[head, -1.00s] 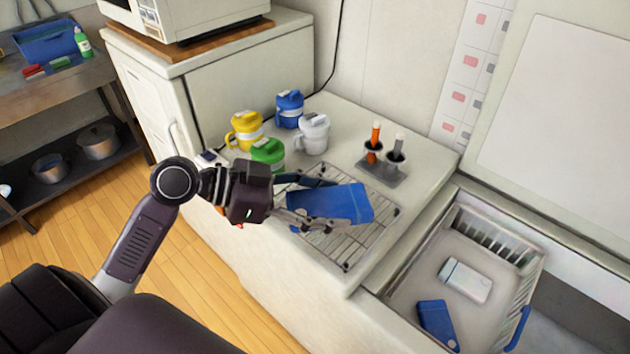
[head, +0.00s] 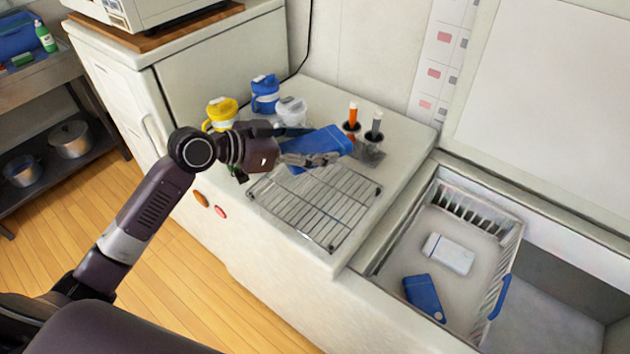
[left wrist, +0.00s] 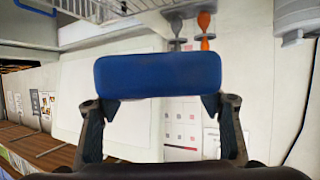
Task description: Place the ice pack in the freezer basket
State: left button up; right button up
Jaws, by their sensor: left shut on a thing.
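My left gripper (head: 292,148) is shut on a blue ice pack (head: 322,146) and holds it above the back of the wire rack. In the left wrist view the ice pack (left wrist: 158,76) lies across both fingertips. The freezer basket (head: 378,258) sits in the open freezer at the right, apart from the gripper. Inside it lie a white pack (head: 448,254) and another blue pack (head: 424,297). My right gripper does not show.
The wire rack (head: 318,208) on the counter is empty.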

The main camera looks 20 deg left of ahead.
pick_arm(q)
send_over(315, 190)
notch_tip(315, 190, down, 8)
jog(key=shift+r+p, duration=0.1)
jog(key=shift+p, duration=0.25)
notch_tip(315, 190, down, 4)
jog(key=shift+f, duration=0.2)
jog(key=shift+f, duration=0.1)
jog(key=shift+f, duration=0.1)
jog(key=o, duration=1.6)
jog(key=shift+c, duration=0.2)
